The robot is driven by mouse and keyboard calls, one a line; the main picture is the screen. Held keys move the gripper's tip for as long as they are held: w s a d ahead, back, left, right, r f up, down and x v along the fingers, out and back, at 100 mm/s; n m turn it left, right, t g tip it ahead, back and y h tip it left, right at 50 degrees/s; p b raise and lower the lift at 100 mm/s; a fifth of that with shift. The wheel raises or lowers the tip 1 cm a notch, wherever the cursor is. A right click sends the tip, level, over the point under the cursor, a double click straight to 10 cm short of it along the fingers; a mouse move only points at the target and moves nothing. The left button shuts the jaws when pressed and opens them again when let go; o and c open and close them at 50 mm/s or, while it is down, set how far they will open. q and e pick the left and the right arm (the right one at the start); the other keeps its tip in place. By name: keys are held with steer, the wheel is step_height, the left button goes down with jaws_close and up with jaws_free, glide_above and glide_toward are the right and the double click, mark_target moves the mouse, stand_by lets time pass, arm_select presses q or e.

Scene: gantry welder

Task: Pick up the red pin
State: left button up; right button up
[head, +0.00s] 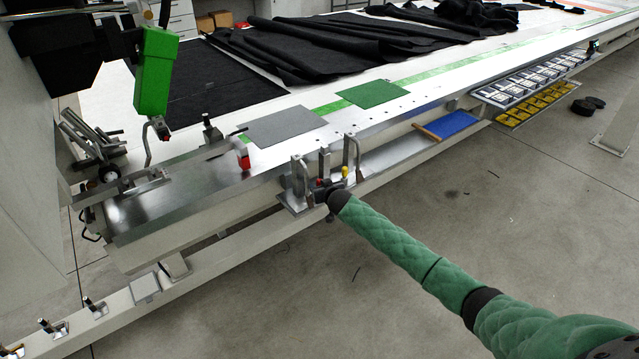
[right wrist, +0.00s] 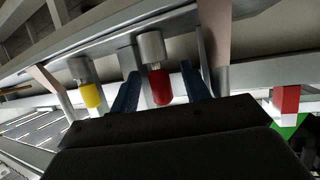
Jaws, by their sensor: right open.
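The red pin (right wrist: 160,88) has a rounded red end and sits in a grey metal cylinder, seen in the right wrist view. My right gripper (right wrist: 159,94) is open, with one dark blue finger on each side of the pin in the picture. I cannot tell whether either finger touches it. In the head view my right gripper (head: 324,188) is at the metal bracket on the table's front edge, mostly covering the pin. A bit of red (head: 323,175) shows there. My left gripper is not in view.
A yellow pin (right wrist: 90,94) sits in a cylinder beside the red one. Upright bracket posts (head: 324,160) stand close around my gripper. A red block (head: 243,157) stands on the table (head: 190,185). A blue pad (head: 446,125) lies on the lower shelf.

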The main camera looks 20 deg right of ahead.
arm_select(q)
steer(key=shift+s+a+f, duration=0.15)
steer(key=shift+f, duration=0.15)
arm_select(e)
steer(key=shift+w+f, duration=0.15)
steer(key=shift+w, duration=0.25)
jaws_close()
